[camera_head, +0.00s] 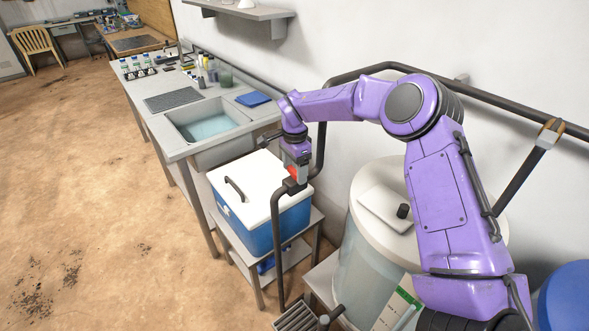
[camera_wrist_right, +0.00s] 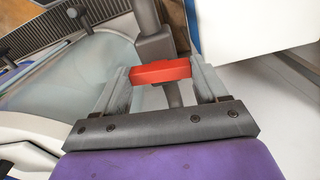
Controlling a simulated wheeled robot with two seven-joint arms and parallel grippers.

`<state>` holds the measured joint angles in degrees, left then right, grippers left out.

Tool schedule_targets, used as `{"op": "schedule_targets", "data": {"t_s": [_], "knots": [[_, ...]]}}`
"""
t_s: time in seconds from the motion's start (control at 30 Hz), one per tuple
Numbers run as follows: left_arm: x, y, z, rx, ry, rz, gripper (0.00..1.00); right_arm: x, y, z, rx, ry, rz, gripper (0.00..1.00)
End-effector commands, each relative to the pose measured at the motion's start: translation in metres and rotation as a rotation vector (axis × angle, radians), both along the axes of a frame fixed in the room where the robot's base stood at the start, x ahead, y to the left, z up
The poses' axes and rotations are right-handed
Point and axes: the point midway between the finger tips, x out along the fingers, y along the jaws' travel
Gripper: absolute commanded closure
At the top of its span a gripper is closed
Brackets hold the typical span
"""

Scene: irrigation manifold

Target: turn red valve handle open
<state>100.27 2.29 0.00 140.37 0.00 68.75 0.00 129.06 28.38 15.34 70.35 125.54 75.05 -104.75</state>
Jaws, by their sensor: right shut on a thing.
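The red valve handle (camera_wrist_right: 161,72) shows in the right wrist view as a red bar between my two fingers. In the head view only a small red part of it (camera_head: 293,172) shows under my right gripper. My right gripper (camera_head: 294,168) points down onto the handle and is shut on it. It also shows in the right wrist view (camera_wrist_right: 160,78). The handle sits at the dark grey pipe (camera_wrist_right: 150,28), which in the head view (camera_head: 276,240) runs down beside the cooler. My left gripper is not in view.
A blue cooler with a white lid (camera_head: 255,180) stands on a low stand right behind the pipe. A large pale tank (camera_head: 365,245) stands to the right. A bench with a sink (camera_head: 212,118) lies beyond. A drain grate (camera_head: 297,317) is at the pipe's foot. Open floor is at left.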

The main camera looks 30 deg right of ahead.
Motion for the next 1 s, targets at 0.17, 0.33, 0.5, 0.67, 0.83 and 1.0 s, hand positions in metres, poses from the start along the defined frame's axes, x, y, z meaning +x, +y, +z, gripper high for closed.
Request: {"op": "schedule_targets", "data": {"t_s": [0.17, 0.33, 0.5, 0.67, 0.83, 1.0], "knots": [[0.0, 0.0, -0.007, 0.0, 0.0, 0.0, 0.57, 0.001, -0.002, -0.001, 0.002, -0.004, -0.142, 0.58], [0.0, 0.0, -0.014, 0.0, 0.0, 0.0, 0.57, 0.001, -0.002, -0.001, 0.001, -0.004, -0.302, 0.58], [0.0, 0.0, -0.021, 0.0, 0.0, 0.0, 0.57, 0.001, -0.002, -0.001, -0.001, -0.005, -0.463, 0.58], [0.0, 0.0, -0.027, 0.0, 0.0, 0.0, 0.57, 0.001, -0.002, -0.001, -0.001, -0.005, -0.615, 0.58], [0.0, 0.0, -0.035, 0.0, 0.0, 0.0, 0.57, 0.001, -0.002, -0.001, -0.001, -0.004, -0.777, 0.58], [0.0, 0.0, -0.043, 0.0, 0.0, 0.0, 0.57, 0.001, -0.002, -0.002, -0.001, -0.006, -0.938, 0.58]]}}
